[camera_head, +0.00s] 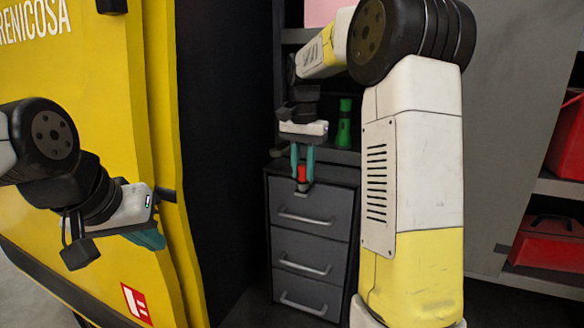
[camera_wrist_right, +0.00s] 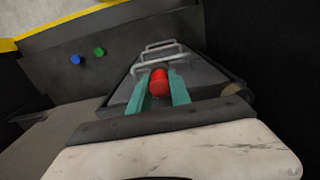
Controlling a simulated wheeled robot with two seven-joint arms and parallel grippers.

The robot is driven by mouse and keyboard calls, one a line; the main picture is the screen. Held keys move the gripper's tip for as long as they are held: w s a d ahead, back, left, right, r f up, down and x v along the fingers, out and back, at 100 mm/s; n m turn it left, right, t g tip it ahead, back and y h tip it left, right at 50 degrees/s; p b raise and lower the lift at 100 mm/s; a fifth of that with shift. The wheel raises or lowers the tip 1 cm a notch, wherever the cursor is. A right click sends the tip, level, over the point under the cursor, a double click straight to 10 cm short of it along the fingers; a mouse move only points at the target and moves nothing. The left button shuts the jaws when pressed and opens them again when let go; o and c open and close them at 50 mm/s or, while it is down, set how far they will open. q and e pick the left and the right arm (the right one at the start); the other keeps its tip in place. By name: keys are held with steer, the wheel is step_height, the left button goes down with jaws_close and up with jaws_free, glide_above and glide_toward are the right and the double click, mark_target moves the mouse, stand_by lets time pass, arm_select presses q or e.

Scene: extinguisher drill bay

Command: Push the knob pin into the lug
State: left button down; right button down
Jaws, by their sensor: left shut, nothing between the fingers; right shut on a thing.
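The red knob pin (camera_head: 302,173) is held between the teal fingers of my right gripper (camera_head: 302,166), in front of the top of the grey drawer unit. In the right wrist view the knob (camera_wrist_right: 159,83) sits between both fingertips. A small grey piece shows just under the knob in the head view. I cannot tell whether it is the lug or the pin's shank, or whether the pin is in a hole. My left gripper (camera_head: 148,237) is shut and empty at the left, beside the yellow panel.
The grey drawer unit (camera_head: 308,232) has several bar handles. A green torch-like object (camera_head: 344,123) stands on the shelf behind. Red boxes (camera_head: 549,240) sit on shelves at right. The yellow panel (camera_head: 85,80) fills the left. Blue (camera_wrist_right: 75,60) and green (camera_wrist_right: 99,51) knobs show in the wrist view.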

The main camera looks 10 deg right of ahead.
steer(key=shift+f, duration=0.25)
steer(key=c, duration=1.1)
jaws_free()
